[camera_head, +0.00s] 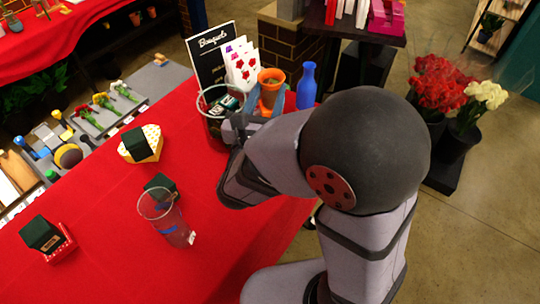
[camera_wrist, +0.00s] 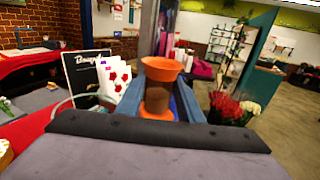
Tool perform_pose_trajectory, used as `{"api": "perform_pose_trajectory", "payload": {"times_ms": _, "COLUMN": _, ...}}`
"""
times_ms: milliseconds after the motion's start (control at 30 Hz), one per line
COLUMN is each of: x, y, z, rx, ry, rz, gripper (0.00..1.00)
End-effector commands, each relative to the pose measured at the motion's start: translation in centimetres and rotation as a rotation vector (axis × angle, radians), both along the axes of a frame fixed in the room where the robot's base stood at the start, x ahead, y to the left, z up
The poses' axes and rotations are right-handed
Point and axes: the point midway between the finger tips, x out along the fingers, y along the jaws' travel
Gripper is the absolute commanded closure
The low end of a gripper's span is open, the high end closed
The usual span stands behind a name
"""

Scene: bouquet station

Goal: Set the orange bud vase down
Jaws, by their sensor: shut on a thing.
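The orange bud vase (camera_head: 271,78) is upright near the far right end of the red table, in the head view. In the wrist view the vase (camera_wrist: 162,68) shows a flared orange rim, a brown middle and an orange foot. My gripper (camera_head: 265,103) is shut on the vase, with a blue-grey finger on each side of it; it also shows in the wrist view (camera_wrist: 157,105). My wrist and the glass vase hide its lower part in the head view, so I cannot tell whether its foot touches the table.
A clear glass vase (camera_head: 213,127) with dark things in it stands just left of my gripper. A blue bottle vase (camera_head: 306,88) stands close on the right. A Bouquets sign (camera_head: 208,57) and flower cards (camera_head: 241,63) are behind. Another clear glass (camera_head: 165,218) stands nearer.

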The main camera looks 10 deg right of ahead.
Motion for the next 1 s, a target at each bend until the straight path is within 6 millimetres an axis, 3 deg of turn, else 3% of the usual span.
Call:
{"api": "perform_pose_trajectory", "payload": {"times_ms": 600, "x": 0.1, "y": 0.2, "z": -8.8, "rx": -0.003, "ry": 0.003, "rz": 0.004, "gripper": 1.0}}
{"api": "perform_pose_trajectory", "payload": {"times_ms": 1000, "x": 0.1, "y": 0.2, "z": -10.5, "rx": 0.0, "ry": -0.001, "rz": 0.004, "gripper": 1.0}}
